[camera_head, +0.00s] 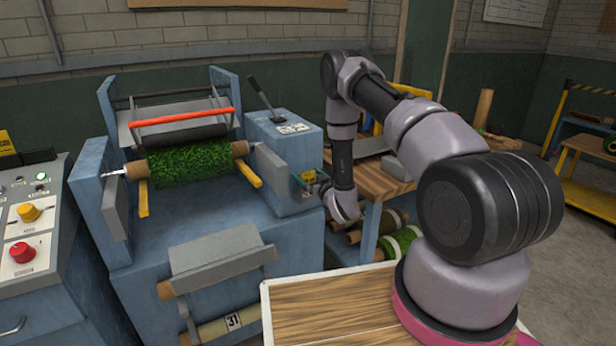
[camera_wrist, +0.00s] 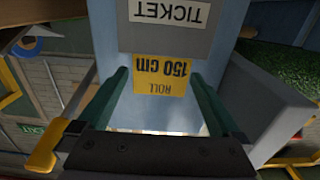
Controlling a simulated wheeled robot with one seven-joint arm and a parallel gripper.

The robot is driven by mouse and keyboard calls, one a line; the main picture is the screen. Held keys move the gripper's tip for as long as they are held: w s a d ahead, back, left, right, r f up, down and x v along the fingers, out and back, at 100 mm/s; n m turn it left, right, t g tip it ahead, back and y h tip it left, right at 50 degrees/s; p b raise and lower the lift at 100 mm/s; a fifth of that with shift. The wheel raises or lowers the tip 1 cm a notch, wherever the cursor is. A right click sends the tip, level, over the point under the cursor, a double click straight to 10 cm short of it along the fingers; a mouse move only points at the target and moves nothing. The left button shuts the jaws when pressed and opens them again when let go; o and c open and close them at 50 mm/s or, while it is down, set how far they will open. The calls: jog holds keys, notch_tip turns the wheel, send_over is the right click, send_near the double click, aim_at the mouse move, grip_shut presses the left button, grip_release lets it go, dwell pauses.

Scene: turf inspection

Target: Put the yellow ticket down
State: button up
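The yellow ticket (camera_wrist: 160,75) reads "ROLL 150 CM" upside down in the wrist view.
A green turf roll (camera_head: 190,162) lies across the machine under a red bar (camera_head: 181,116). A lever (camera_head: 260,93) rises from the box. A wooden bench (camera_head: 370,182) stands close behind my arm. A control panel (camera_head: 28,222) with red and yellow buttons is at far left.

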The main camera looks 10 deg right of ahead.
jog(key=shift+s+r, duration=0.15)
jog(key=v, duration=1.1)
jog(key=shift+s, duration=0.35)
jog(key=shift+s+d, duration=0.1)
jog(key=shift+d, duration=0.1)
